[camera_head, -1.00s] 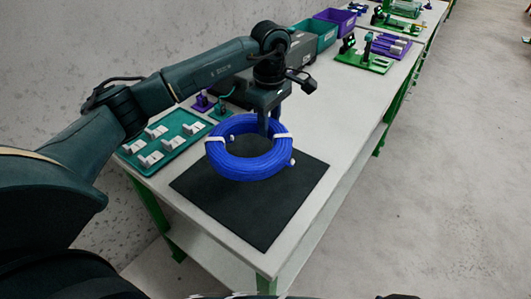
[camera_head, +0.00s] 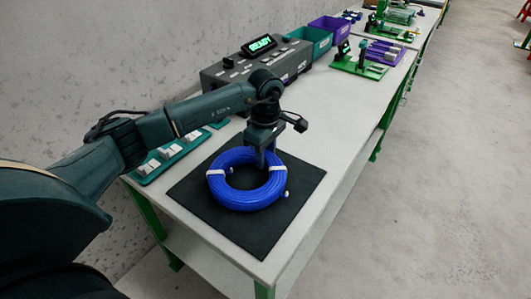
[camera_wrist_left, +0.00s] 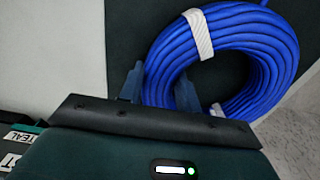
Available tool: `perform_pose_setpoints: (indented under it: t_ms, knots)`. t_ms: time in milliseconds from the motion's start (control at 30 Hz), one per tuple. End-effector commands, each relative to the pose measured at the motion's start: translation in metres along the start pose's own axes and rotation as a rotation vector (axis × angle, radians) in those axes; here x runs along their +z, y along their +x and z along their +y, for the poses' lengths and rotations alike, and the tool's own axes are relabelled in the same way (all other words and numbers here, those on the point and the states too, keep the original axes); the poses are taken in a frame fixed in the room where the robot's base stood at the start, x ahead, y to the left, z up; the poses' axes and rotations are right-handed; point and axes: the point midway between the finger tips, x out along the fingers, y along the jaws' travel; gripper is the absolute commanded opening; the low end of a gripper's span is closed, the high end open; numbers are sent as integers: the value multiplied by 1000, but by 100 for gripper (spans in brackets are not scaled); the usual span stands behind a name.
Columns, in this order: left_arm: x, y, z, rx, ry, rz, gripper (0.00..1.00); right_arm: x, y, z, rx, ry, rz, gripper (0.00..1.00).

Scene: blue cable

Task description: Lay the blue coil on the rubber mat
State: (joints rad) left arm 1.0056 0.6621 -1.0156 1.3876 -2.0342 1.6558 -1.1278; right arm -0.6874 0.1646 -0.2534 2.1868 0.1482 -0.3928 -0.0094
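The blue coil (camera_head: 238,196), a ring of cable with white ties, is flat over the middle of the black rubber mat (camera_head: 204,212). It appears to rest on the mat; any small gap under it cannot be made out. My left gripper (camera_head: 268,163) points down at the coil's far side. In the left wrist view, its fingers (camera_wrist_left: 160,92) straddle the ring's band (camera_wrist_left: 163,62), one outside and one in the hole, close against the cable on both sides. The coil hides part of the fingertips. My right gripper is not in view.
A teal tray with white pieces (camera_head: 165,157) lies left of the mat, partly behind my arm. A grey device with a lit green display (camera_head: 262,44) stands behind, near teal (camera_head: 312,40) and purple (camera_head: 330,27) bins. The table right of the mat is clear.

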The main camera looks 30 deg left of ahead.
Motion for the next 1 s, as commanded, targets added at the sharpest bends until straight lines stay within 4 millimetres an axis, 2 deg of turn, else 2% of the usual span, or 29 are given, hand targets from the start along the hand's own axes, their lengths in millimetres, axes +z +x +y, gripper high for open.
perform_pose_setpoints:
  t_ms: [33,233,567,667,1000]
  knots:
    - [0,0,0,-1,0,0,38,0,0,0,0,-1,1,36]
    - [0,0,0,-1,0,0,54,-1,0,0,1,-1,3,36]
    - [0,-6,0,2,-1,0,54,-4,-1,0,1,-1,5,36]
    - [0,-20,1,3,0,0,54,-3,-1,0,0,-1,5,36]
    - [0,-92,1,4,0,1,54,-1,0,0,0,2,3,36]
